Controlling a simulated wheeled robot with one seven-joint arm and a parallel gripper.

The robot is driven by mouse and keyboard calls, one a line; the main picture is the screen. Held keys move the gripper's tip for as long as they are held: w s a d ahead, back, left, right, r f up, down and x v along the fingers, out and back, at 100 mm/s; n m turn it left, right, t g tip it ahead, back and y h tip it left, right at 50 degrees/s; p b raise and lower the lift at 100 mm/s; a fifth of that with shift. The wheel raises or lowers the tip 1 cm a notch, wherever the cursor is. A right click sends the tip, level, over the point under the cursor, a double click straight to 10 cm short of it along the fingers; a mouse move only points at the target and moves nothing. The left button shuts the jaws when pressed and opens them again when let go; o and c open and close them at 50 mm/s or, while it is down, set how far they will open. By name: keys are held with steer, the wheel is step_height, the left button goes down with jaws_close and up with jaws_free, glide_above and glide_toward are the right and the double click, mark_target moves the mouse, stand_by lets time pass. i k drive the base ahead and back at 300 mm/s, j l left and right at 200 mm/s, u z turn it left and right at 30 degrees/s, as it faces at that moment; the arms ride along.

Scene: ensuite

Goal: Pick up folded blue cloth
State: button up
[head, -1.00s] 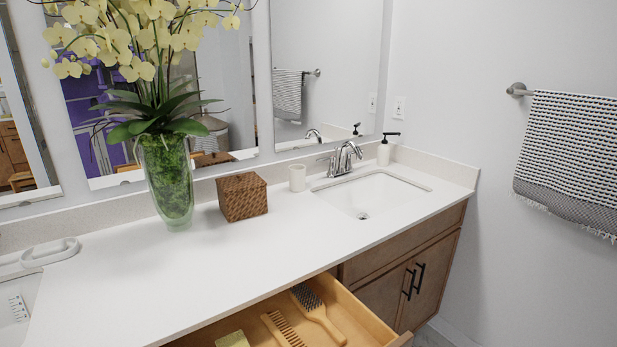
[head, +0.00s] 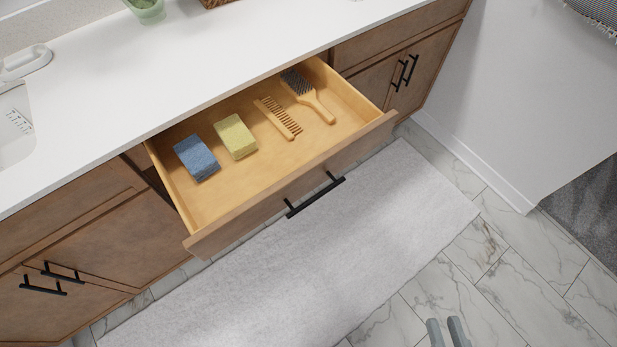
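The folded blue cloth (head: 196,157) lies flat in the left part of the open wooden drawer (head: 213,206) in the head view. A folded yellow cloth (head: 235,136) lies just to its right, with a small gap between them. My gripper (head: 448,332) shows only as two grey fingertips at the bottom edge, over the tiled floor. The fingers are apart with nothing seen between them, and the rest of the gripper is out of frame. It is far to the lower right of the blue cloth.
A wooden comb (head: 278,118) and a hairbrush (head: 308,97) lie in the drawer's right part. The white countertop (head: 190,75) overhangs the drawer's back. The drawer front has a black handle (head: 315,195). A pale rug (head: 330,240) covers the floor in front.

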mark_target(193, 152)
steer(key=i+u, duration=0.25)
steer(key=i+l+u, duration=0.15)
steer(key=i+u, duration=0.15)
steer(key=i, duration=0.15)
steer(key=l+u, duration=0.15)
steer(key=u, duration=1.4)
steer(key=j+u, duration=0.1)
steer(key=i, duration=0.05)
